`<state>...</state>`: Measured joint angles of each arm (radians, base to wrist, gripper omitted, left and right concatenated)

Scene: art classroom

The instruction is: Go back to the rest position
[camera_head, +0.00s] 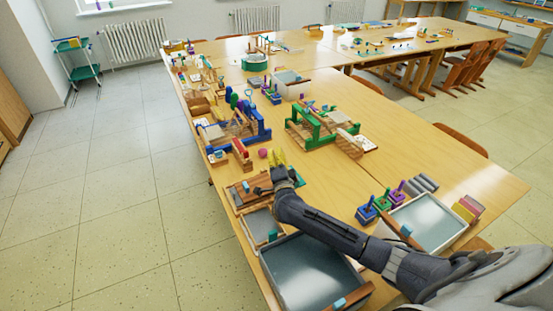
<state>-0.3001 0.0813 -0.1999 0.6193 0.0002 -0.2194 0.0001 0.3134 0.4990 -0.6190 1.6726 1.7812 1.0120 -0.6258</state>
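My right arm comes in from the lower right and reaches across the near end of the long wooden table (430,170). My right gripper (279,171) is low over the table, beside a brown wooden board (243,194) and close to some yellow pieces (277,157). The gripper is small and dark here, and I cannot tell whether its fingers are open or shut, or whether they touch the yellow pieces. My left arm and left gripper are not in view.
Grey trays (310,275) and (426,220) lie near my arm. Small purple, green and blue stands (382,203) are to its right. A green wooden frame (318,130) and a blue one (240,130) stand beyond the gripper. The table's middle right is mostly clear.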

